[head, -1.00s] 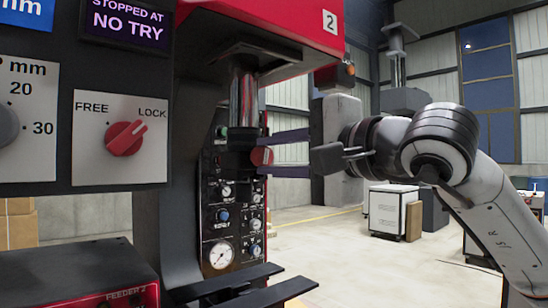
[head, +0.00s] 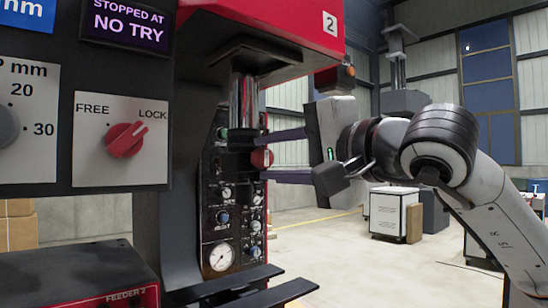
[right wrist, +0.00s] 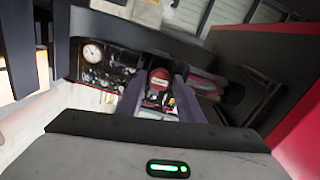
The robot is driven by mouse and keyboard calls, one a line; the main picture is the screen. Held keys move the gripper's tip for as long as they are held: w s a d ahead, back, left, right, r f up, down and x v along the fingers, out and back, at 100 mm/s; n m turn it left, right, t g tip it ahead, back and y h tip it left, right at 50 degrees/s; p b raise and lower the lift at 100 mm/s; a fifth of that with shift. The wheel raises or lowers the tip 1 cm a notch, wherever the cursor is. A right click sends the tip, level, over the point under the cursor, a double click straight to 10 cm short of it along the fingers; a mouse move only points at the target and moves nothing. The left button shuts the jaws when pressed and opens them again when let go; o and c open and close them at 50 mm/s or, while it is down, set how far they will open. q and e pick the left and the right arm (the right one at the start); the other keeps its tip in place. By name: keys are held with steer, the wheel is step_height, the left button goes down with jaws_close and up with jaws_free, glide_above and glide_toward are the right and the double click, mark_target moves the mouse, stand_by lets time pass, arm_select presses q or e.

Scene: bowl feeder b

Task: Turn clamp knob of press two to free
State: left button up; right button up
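Press two (head: 262,25) is red with a "2" plate on its head. A large red selector knob (head: 126,140) on a white FREE/LOCK plate (head: 95,172) points up right to LOCK. A small round red knob (head: 262,158) is on the press's dark instrument panel. My right gripper (head: 264,157) reaches in from the right, its two dark fingers apart, one above and one below this small knob. In the right wrist view the red knob (right wrist: 159,77) sits between the fingertips; whether they touch it is unclear. My left gripper is out of view.
A purple display (head: 127,22) reads "STOPPED AT NO TRY". Dials and gauges (head: 219,257) lie just below the small knob. Dark bars (head: 228,288) stick out at the bottom. White cabinets (head: 393,212) stand behind on open floor.

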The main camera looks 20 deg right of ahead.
steer(key=shift+o, duration=0.9)
steer(key=shift+s+d, duration=0.1)
steer(key=shift+s, duration=0.1)
steer(key=b+v, duration=0.1)
steer(key=v, duration=0.9)
steer(key=shift+b, duration=0.3)
